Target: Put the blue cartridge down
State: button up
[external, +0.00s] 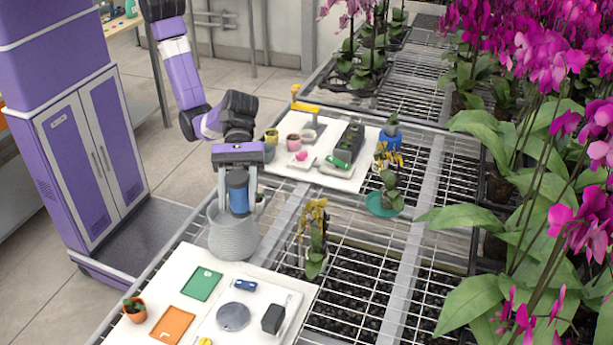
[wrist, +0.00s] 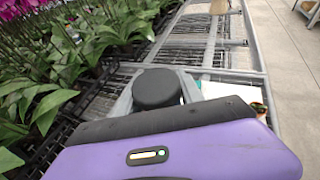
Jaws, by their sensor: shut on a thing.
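The blue cartridge (external: 238,192) is an upright cylinder with a dark cap. My gripper (external: 237,178) is shut on it, with a finger on either side. In the wrist view the round black top of the cartridge (wrist: 157,88) shows just past the purple gripper body.
A near white board (external: 262,268) holds a green tray (external: 202,283), an orange tray (external: 172,326), a grey disc (external: 233,316) and a dark block (external: 273,319). A far white board (external: 345,183) holds pots and tools. Potted plants stand right on the wire bench (external: 360,270).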

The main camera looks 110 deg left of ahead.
jog(key=s+d+m+g, duration=0.2)
jog(key=s+d, duration=0.2)
jog(key=s, duration=0.3)
jog(key=s+d+m+g+h, duration=0.15)
jog(key=s+d, duration=0.25)
jog(key=s, duration=0.4)
jog(key=s+d+m+g, duration=0.2)
jog(key=s+d+g, duration=0.1)
jog(key=s+d, duration=0.3)
jog(key=shift+s+a+f+b, duration=0.25)
jog(key=shift+f+b, duration=0.35)
jog(key=shift+f, duration=3.6)
jog(key=shift+s+a+f+b, duration=0.15)
jog(key=shift+f+b, duration=0.5)
jog(key=shift+f, duration=3.5)
jog(key=shift+s+a+f+b, duration=0.25)
jog(key=shift+f+b, duration=0.35)
jog(key=shift+f, duration=3.6)
jog(key=shift+w+f, duration=0.1)
jog(key=shift+f, duration=0.05)
jog(key=o, duration=1.4)
